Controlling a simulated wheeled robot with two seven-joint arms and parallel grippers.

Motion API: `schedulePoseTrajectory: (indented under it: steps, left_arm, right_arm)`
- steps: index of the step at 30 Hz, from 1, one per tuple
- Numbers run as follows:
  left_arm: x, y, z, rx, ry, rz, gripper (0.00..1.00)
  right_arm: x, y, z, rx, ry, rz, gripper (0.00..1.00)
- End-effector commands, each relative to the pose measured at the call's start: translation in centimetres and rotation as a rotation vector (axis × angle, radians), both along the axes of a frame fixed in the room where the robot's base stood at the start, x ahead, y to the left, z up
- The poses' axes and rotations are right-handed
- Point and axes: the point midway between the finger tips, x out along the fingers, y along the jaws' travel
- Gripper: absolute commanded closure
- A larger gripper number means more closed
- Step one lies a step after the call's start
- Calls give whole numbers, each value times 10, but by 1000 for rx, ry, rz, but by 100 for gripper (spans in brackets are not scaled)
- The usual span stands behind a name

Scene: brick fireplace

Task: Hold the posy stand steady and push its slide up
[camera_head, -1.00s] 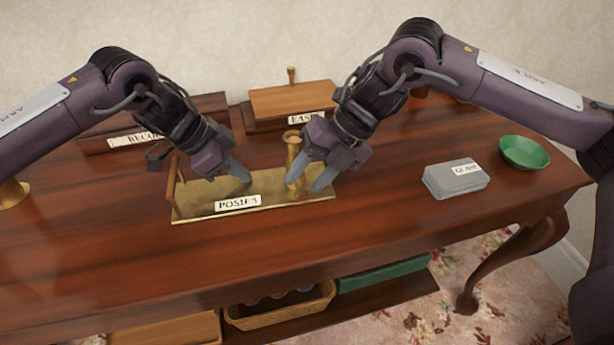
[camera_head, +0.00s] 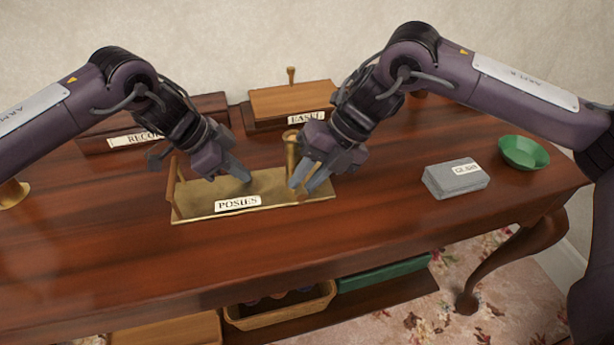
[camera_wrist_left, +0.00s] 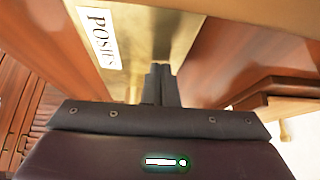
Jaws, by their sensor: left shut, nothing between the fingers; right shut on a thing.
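The posy stand is a long brass tray (camera_head: 262,204) with a POSIES label (camera_head: 238,203) on its front edge. My left gripper (camera_head: 246,178) is shut and empty over the tray floor, pointing right. In the left wrist view its shut fingers (camera_wrist_left: 161,70) are over the brass floor. I cannot tell which part is the slide.
Behind stand two wooden boxes, one labelled RECO- (camera_head: 135,139), the other EAS- (camera_head: 290,101). A grey stack (camera_head: 452,182) and a green bowl (camera_head: 524,153) are on the right. The table front is clear. A basket (camera_head: 281,314) sits on the shelf below.

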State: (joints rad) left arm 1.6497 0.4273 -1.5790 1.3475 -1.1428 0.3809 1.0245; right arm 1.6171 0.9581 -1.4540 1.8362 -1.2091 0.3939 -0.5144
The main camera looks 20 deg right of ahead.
Motion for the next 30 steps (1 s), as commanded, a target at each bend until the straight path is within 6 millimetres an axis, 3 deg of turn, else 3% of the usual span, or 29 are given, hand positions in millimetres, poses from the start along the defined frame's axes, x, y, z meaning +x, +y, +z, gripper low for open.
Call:
schedulePoseTrajectory:
  steps: [1, 6, 14, 15, 20, 30]
  left_arm:
    - [-3, 3, -9, 14, 12, 1, 100]
    - [-3, 3, -9, 14, 11, 1, 100]
    - [-2, 3, -9, 14, 10, 2, 100]
    - [-2, 3, -9, 14, 10, 2, 100]
    - [-2, 3, -9, 14, 10, 3, 100]
    - [-2, 3, -9, 14, 11, 3, 100]
  right_arm:
    - [1, 1, 6, 3, -4, 1, 100]
    - [1, 1, 30, 4, -4, 1, 100]
    - [1, 2, 35, 7, -7, 2, 100]
    - [1, 2, 35, 7, -8, 2, 78]
    - [1, 1, 35, 6, -6, 2, 57]
    - [0, -1, 36, 3, -4, 1, 57]
